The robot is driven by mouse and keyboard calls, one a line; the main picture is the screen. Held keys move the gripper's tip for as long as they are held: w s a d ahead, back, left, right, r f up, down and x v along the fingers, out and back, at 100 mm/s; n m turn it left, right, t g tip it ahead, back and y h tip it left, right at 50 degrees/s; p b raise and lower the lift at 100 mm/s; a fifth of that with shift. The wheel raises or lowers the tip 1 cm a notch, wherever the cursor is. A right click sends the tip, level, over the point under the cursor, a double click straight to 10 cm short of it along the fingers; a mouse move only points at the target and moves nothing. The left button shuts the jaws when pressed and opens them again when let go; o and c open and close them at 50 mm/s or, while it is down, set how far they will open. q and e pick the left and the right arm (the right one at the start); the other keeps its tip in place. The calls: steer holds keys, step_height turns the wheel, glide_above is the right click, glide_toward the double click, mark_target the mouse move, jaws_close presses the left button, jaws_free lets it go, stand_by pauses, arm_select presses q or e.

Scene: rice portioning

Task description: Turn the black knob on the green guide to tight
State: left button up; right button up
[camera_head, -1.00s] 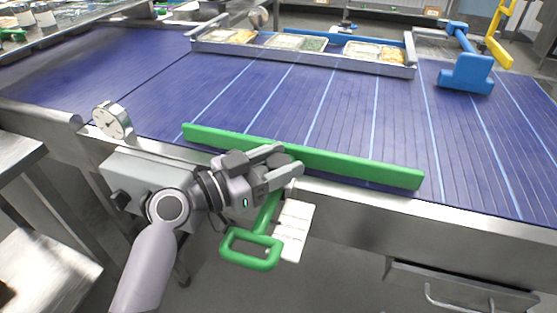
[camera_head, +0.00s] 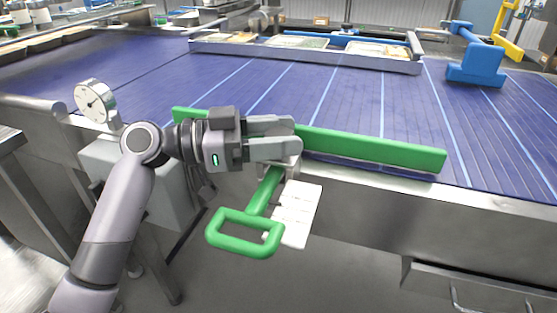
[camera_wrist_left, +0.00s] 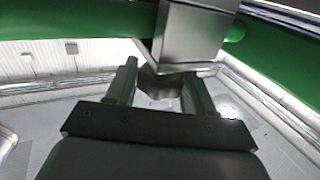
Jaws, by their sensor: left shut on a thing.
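The green guide (camera_head: 380,150) is a long bar lying along the near edge of the blue conveyor. Its green looped handle (camera_head: 244,234) hangs out toward me over the front edge. My left gripper (camera_head: 292,136) reaches in from the left at the middle of the guide, its fingers pointing right. In the left wrist view, a dark knob (camera_wrist_left: 160,86) sits between the two fingers, below a grey metal block, and the gripper is shut on it. In the head view the fingers mostly hide the knob, and I cannot read its setting. My right gripper is not in view.
The blue conveyor (camera_head: 200,80) spreads out beyond the guide. A white card (camera_head: 297,213) sits beside the handle. A round dial gauge (camera_head: 96,101) stands at the left by the front rail. Food trays stand in a metal rack (camera_head: 300,53) at the back. A blue bracket (camera_head: 476,66) is at the back right.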

mark_target(265, 132)
arm_select(q)
steer(key=m+g+b, duration=0.1)
steer(key=g, duration=0.1)
steer(key=m+g+b, duration=0.1)
steer(key=b, duration=0.1)
steer(key=shift+w+f+g, duration=0.1)
steer(key=shift+f+g, duration=0.1)
steer(key=shift+g, duration=0.2)
steer(key=shift+r+m+g+b, duration=0.15)
steer(key=shift+m+g+b, duration=0.35)
steer(key=shift+m+g, duration=0.5)
steer(key=shift+r+m+g+y+b, duration=0.1)
steer(key=shift+m+g+y+b, duration=0.3)
steer(key=shift+m+g, duration=0.75)
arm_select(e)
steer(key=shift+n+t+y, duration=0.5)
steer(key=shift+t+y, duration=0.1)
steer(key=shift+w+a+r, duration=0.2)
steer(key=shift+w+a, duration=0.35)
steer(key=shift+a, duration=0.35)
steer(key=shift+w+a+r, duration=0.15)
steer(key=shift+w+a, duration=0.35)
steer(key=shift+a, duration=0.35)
arm_select(q)
steer(key=shift+g, duration=0.65)
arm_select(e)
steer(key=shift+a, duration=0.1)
arm_select(q)
steer(key=o, duration=1)
steer(key=shift+c, duration=0.2)
